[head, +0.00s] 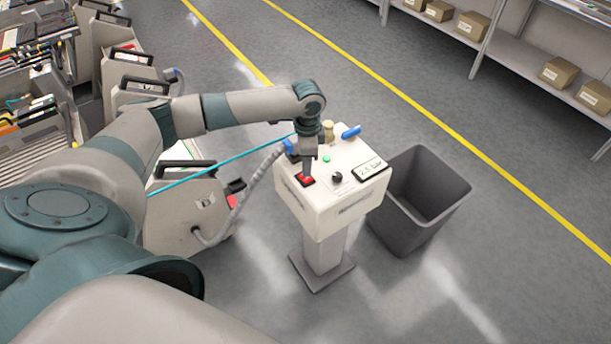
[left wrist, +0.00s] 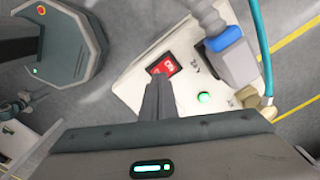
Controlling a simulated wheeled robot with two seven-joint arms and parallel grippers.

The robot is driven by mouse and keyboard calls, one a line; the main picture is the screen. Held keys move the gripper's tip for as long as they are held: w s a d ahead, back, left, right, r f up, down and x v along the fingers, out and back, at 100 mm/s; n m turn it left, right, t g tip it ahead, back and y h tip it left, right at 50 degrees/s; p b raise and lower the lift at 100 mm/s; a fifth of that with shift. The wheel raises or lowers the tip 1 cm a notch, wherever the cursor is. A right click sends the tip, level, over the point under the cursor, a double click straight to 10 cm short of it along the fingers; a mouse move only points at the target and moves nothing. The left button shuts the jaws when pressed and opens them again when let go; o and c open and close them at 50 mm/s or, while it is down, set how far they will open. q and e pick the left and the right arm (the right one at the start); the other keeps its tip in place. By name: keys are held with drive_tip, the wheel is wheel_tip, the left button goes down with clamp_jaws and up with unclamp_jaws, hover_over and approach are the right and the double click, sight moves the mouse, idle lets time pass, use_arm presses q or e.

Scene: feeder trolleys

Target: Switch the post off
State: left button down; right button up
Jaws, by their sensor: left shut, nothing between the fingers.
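The post (head: 325,201) is a white box on a grey pedestal in the middle of the head view. Its top carries a red rocker switch (head: 306,181), a lit green lamp (head: 326,159), a black knob (head: 337,177) and a small display (head: 369,168). My left gripper (head: 308,174) is shut and empty, pointing down at the red switch. In the left wrist view the shut fingertips (left wrist: 159,80) are at the near edge of the red switch (left wrist: 165,67); I cannot tell whether they touch it. The green lamp (left wrist: 204,98) is lit there too. My right gripper is not in view.
A dark grey bin (head: 421,199) stands open just right of the post. Blue-handled fittings (head: 351,132), a grey hose (head: 247,190) and a teal line are at the post's back and left. Feeder trolleys (head: 189,209) stand at left. The floor in front is clear.

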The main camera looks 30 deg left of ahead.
use_arm(q)
drive_tip(key=shift+f, duration=1.05)
idle(0.6)
drive_tip(key=shift+r, duration=0.1)
wheel_tip(320, 180, up, 7)
drive_tip(key=p, duration=0.7)
idle(0.5)
idle(0.5)
